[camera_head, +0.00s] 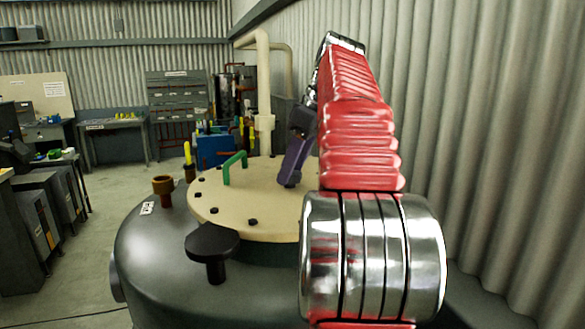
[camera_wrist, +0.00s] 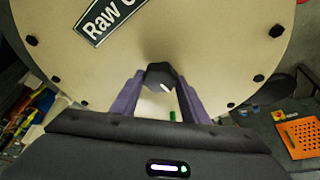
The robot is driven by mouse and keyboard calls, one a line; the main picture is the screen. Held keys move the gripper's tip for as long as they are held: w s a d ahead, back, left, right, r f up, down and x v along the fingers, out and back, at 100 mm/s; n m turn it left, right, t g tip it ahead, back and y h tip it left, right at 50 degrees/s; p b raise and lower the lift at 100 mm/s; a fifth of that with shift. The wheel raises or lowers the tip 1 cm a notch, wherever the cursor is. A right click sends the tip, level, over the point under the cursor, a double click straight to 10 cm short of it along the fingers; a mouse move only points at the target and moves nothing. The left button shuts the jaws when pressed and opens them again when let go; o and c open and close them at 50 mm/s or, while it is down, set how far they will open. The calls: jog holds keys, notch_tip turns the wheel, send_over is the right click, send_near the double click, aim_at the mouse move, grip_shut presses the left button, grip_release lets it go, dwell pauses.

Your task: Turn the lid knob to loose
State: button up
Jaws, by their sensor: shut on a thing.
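The lid knob (camera_wrist: 160,76) is a small black knob with a white mark, on the cream round lid (camera_wrist: 215,50). In the wrist view it sits between the two purple fingers of my gripper (camera_wrist: 160,84), which is shut on it. In the head view my gripper (camera_head: 293,165) reaches down to the right part of the lid (camera_head: 240,215), and its fingers mostly hide the knob. A label reading "Raw" (camera_wrist: 108,18), partly cut off, shows on the lid.
A black mushroom-shaped handle (camera_head: 212,242) and a brown fitting (camera_head: 163,188) rise from the vessel in front and at left. A pale pipe (camera_head: 264,90) stands behind. A corrugated wall (camera_head: 490,130) is close at right.

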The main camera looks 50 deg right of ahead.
jog(key=shift+d, duration=0.1)
jog(key=o, duration=1.1)
jog(key=shift+r, duration=0.15)
jog(key=shift+v, duration=3.55)
